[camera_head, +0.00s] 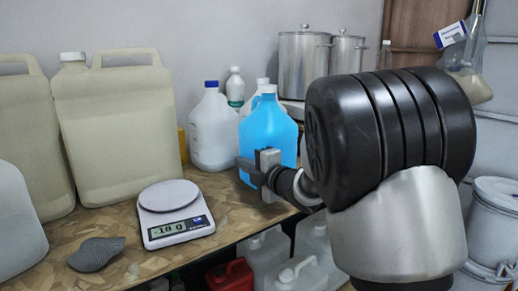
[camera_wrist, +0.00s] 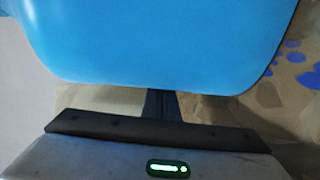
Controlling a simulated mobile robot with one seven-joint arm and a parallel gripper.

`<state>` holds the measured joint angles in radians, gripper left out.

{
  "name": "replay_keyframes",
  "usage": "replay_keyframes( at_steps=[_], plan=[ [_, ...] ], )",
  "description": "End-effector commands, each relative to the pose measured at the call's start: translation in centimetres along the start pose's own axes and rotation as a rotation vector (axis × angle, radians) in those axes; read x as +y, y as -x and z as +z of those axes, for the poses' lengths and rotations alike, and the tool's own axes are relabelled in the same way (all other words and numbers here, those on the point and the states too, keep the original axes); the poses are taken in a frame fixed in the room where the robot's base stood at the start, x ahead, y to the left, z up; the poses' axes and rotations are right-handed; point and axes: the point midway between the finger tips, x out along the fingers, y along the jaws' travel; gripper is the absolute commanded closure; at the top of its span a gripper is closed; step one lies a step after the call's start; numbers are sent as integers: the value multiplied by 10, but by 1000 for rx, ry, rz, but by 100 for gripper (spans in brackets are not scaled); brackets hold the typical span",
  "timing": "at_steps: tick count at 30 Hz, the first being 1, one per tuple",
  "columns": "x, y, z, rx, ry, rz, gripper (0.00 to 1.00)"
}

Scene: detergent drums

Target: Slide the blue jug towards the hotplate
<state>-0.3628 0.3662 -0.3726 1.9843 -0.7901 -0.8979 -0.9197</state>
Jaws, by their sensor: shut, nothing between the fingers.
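The blue jug (camera_head: 267,128) stands upright on the table, right of the white jug. It also fills the top of the wrist view (camera_wrist: 165,40). My gripper (camera_head: 246,172) is at the jug's near lower side. In the wrist view the fingers (camera_wrist: 161,103) are together and reach up to the jug's lower edge. They look very close to it or touching; I cannot tell which. A pale slab under the steel pots, likely the hotplate (camera_head: 293,107), shows only in part behind the jug and my arm.
Steel pots (camera_head: 302,64) stand at the back. A white jug (camera_head: 213,132) is left of the blue jug. The table's front edge runs close below my gripper.

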Motion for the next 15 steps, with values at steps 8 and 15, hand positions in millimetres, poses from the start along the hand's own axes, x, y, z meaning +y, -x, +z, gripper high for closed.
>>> replay_keyframes(
  at_steps=[8,15],
  plan=[
    [0,2,19,-11,-1,0,100],
    [1,2,30,-13,-2,1,100]
  ],
)
